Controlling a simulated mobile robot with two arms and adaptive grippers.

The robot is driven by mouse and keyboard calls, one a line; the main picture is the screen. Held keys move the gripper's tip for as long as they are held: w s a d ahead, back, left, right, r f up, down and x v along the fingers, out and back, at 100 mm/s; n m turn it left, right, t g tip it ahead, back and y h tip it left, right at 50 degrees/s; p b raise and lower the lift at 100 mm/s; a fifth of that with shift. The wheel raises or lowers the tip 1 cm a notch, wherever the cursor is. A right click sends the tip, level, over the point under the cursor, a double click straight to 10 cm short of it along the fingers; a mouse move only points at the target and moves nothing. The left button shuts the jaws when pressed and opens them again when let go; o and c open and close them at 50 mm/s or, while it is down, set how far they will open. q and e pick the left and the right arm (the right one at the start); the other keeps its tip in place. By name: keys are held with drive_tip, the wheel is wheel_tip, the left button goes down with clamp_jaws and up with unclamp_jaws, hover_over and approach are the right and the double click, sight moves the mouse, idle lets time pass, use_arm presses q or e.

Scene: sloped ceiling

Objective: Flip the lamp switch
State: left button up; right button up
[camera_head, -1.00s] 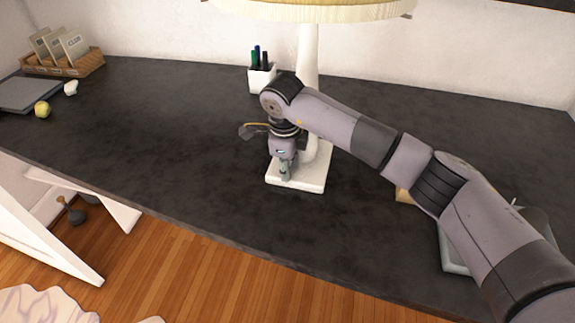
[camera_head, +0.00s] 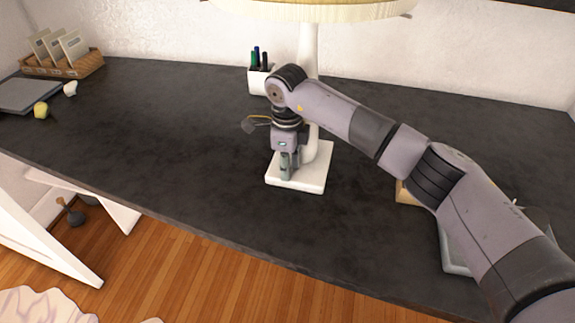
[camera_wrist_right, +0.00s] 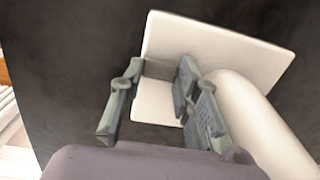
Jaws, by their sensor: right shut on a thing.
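The lamp has a cream shade (camera_head: 320,9) cut off at the top, a white stem (camera_head: 308,50) and a square white base (camera_head: 313,183) on the dark desk. My right gripper (camera_head: 287,175) points down over the base, in front of the stem. In the right wrist view its two fingers (camera_wrist_right: 160,70) reach over the white base (camera_wrist_right: 225,50), with the thick white stem (camera_wrist_right: 255,120) close beside the right finger. My left gripper is not in view.
A white pen cup (camera_head: 261,80) stands behind the gripper. A wicker tray with cards (camera_head: 62,66), a grey laptop (camera_head: 30,96) and a yellow fruit (camera_head: 41,110) are at the left. A grey object (camera_head: 454,255) lies partly under my right arm. The desk's middle left is clear.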

drive_tip(key=o, duration=1.2)
drive_tip(key=shift+c, duration=0.2)
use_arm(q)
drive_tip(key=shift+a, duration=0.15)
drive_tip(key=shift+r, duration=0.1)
